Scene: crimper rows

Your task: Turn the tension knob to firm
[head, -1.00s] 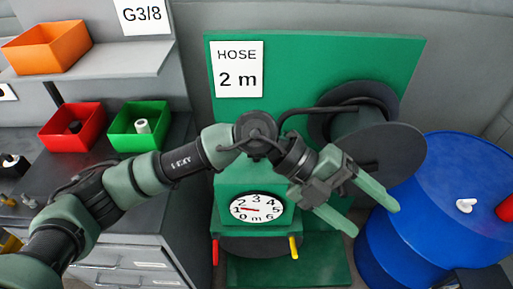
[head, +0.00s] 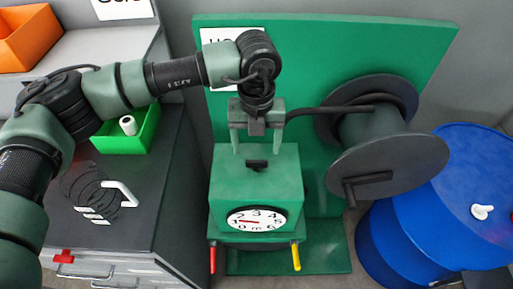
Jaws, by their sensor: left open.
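A small black knob (head: 257,165) sits on top of the green box (head: 256,187) that carries the round white dial. I take it for the tension knob; no firm mark can be read near it. My left gripper (head: 257,148) is open and points down just above and behind the knob in the picture. Its two green fingers are spread to the left and right, wider than the knob, and nothing is between them. Whether they touch the box top cannot be told. My right gripper is not in view.
The dial (head: 256,219) is on the box front, with a red lever (head: 212,258) and a yellow lever (head: 295,256) below. A hose reel (head: 388,160) with a crank stands right, beside a blue drum (head: 410,235). A green bin (head: 130,140) is at left.

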